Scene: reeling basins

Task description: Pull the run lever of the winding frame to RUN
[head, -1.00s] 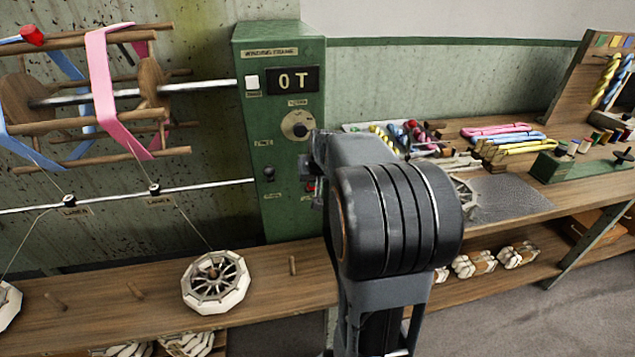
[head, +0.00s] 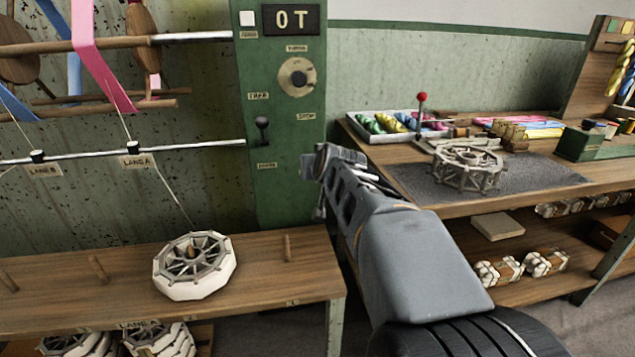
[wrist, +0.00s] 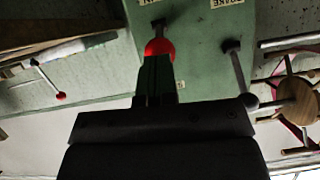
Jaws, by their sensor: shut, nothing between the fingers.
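The winding frame's green control box (head: 290,210) stands left of centre in the head view, with a display reading "0 T" and a dial. A black-knobbed lever (head: 262,124) is on its face. A red-knobbed lever (wrist: 159,48) shows in the wrist view, straight ahead of my fingertips; in the head view my gripper hides it, below the STOP label (head: 306,116). I cannot read which lever is marked RUN. My gripper (head: 318,172) is shut and empty in front of the box's right side. In the wrist view the gripper (wrist: 156,70) overlaps the red knob; contact is unclear.
A wooden bench (head: 100,265) with a white spoked reel (head: 195,265) lies at the lower left. The right bench (head: 470,200) holds a tray of coloured skeins (head: 390,122), a separate red-tipped lever (head: 421,110) and another reel (head: 466,168). A gap separates the benches.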

